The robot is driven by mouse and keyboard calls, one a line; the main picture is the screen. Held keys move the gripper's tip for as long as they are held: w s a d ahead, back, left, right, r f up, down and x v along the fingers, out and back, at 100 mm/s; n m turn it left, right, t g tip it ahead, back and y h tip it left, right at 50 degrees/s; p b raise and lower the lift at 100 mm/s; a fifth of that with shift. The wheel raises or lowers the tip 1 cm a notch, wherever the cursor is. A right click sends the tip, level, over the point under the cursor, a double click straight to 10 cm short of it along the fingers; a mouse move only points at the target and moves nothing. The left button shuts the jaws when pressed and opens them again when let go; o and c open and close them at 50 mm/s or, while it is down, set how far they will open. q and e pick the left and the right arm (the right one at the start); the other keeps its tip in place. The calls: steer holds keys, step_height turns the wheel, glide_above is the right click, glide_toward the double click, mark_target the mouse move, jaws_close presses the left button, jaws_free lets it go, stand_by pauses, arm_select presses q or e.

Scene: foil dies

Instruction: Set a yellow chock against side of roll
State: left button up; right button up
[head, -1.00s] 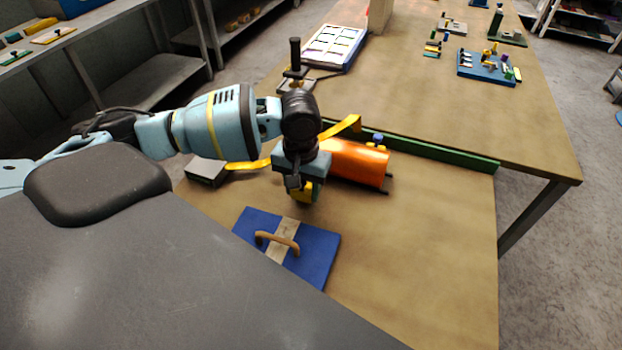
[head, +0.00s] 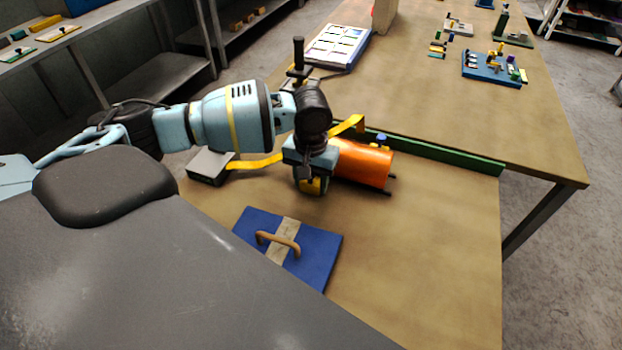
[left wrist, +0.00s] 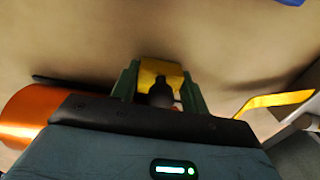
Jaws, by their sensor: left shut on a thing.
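An orange foil roll (head: 365,165) lies on the table against a long green rail (head: 440,157); its left end is hidden behind my left gripper. It also shows at the left of the left wrist view (left wrist: 38,112). My left gripper (head: 312,187) points down just in front of the roll's left part. It is shut on a yellow chock (head: 314,186), which sits between the green fingers in the left wrist view (left wrist: 160,73). Whether the chock touches the roll or the table is hard to tell. My right gripper is not in view.
A yellow strap (head: 258,162) runs from a grey block (head: 207,167) behind my gripper. A blue board (head: 317,262) with a tan handle lies in front. A white chart (head: 338,46) and a blue tool tray (head: 492,68) stand farther back. The front right tabletop is clear.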

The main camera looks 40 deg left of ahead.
arm_select(q)
steer(key=shift+f, duration=0.1)
steer(key=o, duration=1)
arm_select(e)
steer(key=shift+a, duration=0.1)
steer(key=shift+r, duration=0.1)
arm_select(q)
step_height(320, 180, up, 11)
steer(key=shift+f+p, duration=0.1)
steer(key=shift+p, duration=0.5)
steer(key=shift+r, duration=0.7)
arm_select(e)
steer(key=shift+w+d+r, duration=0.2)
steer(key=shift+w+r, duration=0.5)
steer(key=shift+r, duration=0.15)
